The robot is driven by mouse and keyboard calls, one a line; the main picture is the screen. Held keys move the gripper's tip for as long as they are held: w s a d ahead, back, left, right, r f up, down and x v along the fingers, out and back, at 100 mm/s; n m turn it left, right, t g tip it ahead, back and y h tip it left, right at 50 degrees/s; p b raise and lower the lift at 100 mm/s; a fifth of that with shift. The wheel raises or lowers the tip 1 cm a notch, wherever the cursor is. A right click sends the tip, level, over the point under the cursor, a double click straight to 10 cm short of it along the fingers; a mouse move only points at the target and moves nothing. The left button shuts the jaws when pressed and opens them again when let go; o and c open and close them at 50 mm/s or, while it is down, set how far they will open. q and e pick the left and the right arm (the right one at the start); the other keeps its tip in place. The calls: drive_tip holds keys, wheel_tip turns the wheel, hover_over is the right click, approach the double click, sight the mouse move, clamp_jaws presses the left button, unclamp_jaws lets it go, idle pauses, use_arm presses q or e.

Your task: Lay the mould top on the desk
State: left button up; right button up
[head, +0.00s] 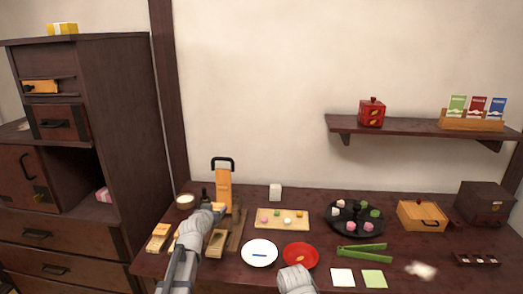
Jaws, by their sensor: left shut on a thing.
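My left arm reaches up over the left part of the dark desk (225,270). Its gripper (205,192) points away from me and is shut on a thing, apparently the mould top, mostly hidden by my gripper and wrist. Pale wooden mould pieces with hollows lie close by: one (158,237) on the desk left of my arm, one (215,241) just right of it. An upright orange wooden board with a black handle (223,188) stands just behind and right of the gripper. My right gripper does not show; only a grey part of that arm shows at the bottom.
Right of my arm are a sweets tray (262,218), white plate (259,262), red plate (289,262), black round tray (342,231), green tongs (350,254) and wooden box (411,226). A small bowl (185,207) stands back left. A cabinet (125,130) rises at left.

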use_arm(q)
wheel_tip(320, 180, up, 12)
drive_tip(key=p, duration=1)
drive_tip(key=shift+f, duration=0.25)
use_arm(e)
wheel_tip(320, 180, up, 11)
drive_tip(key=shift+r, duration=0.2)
